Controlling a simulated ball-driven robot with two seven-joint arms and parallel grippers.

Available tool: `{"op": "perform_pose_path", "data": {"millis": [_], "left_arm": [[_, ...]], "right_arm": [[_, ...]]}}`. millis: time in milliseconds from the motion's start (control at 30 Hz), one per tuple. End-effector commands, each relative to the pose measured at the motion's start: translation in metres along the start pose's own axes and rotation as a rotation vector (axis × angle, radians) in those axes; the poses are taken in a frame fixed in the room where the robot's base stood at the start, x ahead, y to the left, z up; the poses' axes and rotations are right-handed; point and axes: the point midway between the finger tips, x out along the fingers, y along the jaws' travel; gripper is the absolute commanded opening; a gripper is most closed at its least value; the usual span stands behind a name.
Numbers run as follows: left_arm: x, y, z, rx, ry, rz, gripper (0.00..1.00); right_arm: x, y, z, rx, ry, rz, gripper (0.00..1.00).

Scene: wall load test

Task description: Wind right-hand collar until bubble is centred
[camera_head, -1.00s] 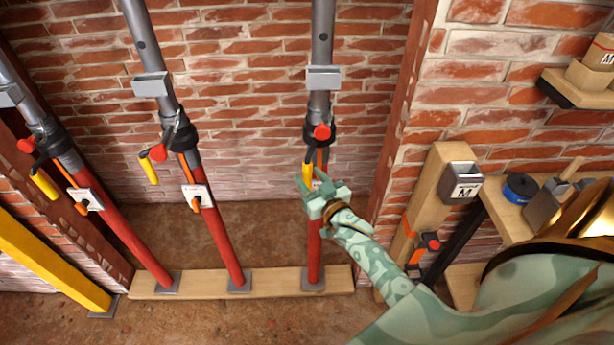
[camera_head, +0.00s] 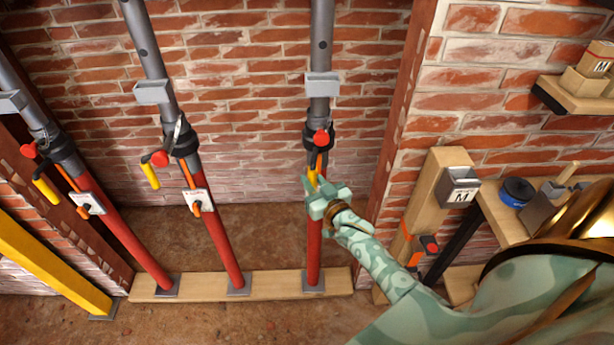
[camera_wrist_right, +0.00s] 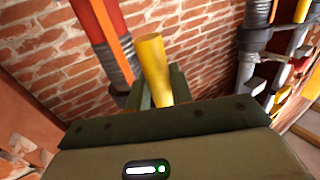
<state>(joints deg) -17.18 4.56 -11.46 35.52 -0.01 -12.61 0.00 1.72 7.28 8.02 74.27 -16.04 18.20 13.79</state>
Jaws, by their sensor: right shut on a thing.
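The right-hand prop has a dark collar (camera_head: 318,142) with a red knob (camera_head: 321,138) and a yellow handle (camera_head: 312,177) hanging below. The collar sits between the grey upper tube (camera_head: 320,45) and the red lower tube (camera_head: 314,258). My right gripper (camera_head: 318,190) is at the handle, in front of the prop. In the right wrist view the yellow handle (camera_wrist_right: 153,60) stands up between the jaws, which are shut on it. I cannot make out a bubble in either view. My left gripper is not in view.
Two more props with collars, a middle one (camera_head: 222,245) and a left one (camera_head: 125,230), stand on a wooden board (camera_head: 262,284). A yellow beam (camera_head: 50,262) leans at the far left. A bench (camera_head: 500,216) with a blue roll (camera_head: 517,191) is at the right.

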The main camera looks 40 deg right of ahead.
Motion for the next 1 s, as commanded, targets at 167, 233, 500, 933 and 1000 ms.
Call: {"op": "perform_pose_path", "data": {"millis": [167,233,500,933,1000], "left_arm": [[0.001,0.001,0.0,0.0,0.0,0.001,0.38],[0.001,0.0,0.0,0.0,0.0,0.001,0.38],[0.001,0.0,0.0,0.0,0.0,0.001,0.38],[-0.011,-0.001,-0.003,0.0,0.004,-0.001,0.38],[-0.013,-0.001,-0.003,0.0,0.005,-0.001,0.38]], "right_arm": [[0.0,0.002,0.0,-0.002,0.002,0.003,0.0],[0.0,0.002,0.0,-0.002,0.002,0.003,0.33],[0.0,0.001,0.0,-0.001,0.002,0.002,0.42],[-0.073,0.001,0.001,0.0,-0.002,0.002,0.42],[-0.093,0.001,0.0,-0.001,-0.002,0.002,0.42]]}}
